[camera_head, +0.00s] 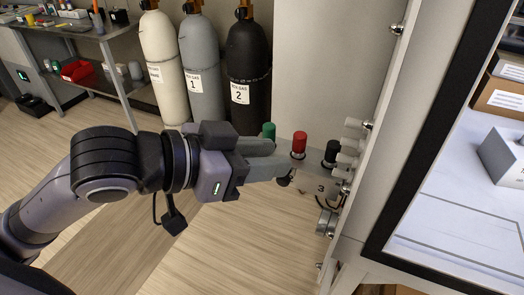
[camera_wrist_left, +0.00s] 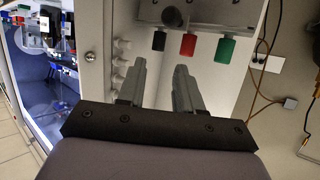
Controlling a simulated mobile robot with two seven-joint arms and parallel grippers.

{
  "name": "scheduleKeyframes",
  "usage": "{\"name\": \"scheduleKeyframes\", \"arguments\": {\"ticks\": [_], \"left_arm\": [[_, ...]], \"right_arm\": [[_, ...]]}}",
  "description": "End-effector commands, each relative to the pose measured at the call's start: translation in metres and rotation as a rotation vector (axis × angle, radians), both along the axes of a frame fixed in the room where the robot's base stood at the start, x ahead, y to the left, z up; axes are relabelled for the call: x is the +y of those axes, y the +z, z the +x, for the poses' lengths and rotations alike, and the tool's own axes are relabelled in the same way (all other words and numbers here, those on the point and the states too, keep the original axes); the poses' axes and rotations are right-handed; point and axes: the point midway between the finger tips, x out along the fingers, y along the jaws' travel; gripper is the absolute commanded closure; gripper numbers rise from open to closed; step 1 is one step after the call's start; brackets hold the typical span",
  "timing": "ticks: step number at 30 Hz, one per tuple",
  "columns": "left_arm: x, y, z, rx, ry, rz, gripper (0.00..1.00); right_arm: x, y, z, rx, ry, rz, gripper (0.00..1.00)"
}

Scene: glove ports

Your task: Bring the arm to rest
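My left gripper (camera_head: 277,161) reaches in from the left in the head view, in front of a panel with green (camera_head: 269,130), red (camera_head: 299,144) and black (camera_head: 331,152) capped knobs. In the left wrist view its two fingers (camera_wrist_left: 161,68) stand apart with nothing held between them. There the black knob (camera_wrist_left: 158,40), red knob (camera_wrist_left: 187,44) and green knob (camera_wrist_left: 224,50) lie beyond the fingertips. In the head view the fingers partly cover the area below the green knob; contact cannot be told. My right gripper is out of view.
White pegs (camera_head: 348,145) stick out beside the knobs, along the cabinet edge. Gas cylinders, white (camera_head: 161,60), grey (camera_head: 201,65) and black (camera_head: 247,70), stand behind the arm. A shelf table (camera_head: 88,32) is at back left. The wooden floor (camera_head: 240,245) is clear below.

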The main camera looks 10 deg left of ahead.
Motion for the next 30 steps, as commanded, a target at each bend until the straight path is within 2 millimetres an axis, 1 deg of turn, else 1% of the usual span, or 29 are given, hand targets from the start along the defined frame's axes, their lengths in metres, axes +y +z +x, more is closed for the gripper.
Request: {"name": "scheduleKeyframes", "arguments": {"ticks": [4,16,20,23,26,30], "left_arm": [[0.002,0.001,-0.003,0.0,-0.001,0.0,0.65],[0.002,0.001,-0.002,0.0,-0.001,0.0,0.65],[0.003,-0.005,-0.002,0.009,0.011,-0.001,0.65],[0.005,-0.018,-0.001,0.028,0.039,0.002,0.65],[0.011,-0.037,0.0,0.06,0.086,0.01,0.65],[0.024,-0.067,0.0,0.116,0.163,0.035,0.65]], "right_arm": [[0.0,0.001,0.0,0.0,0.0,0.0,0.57],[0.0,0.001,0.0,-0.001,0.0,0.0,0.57],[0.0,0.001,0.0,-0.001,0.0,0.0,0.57],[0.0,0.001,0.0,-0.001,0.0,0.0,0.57],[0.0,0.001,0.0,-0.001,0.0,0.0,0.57],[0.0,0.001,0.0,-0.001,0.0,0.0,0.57]]}}
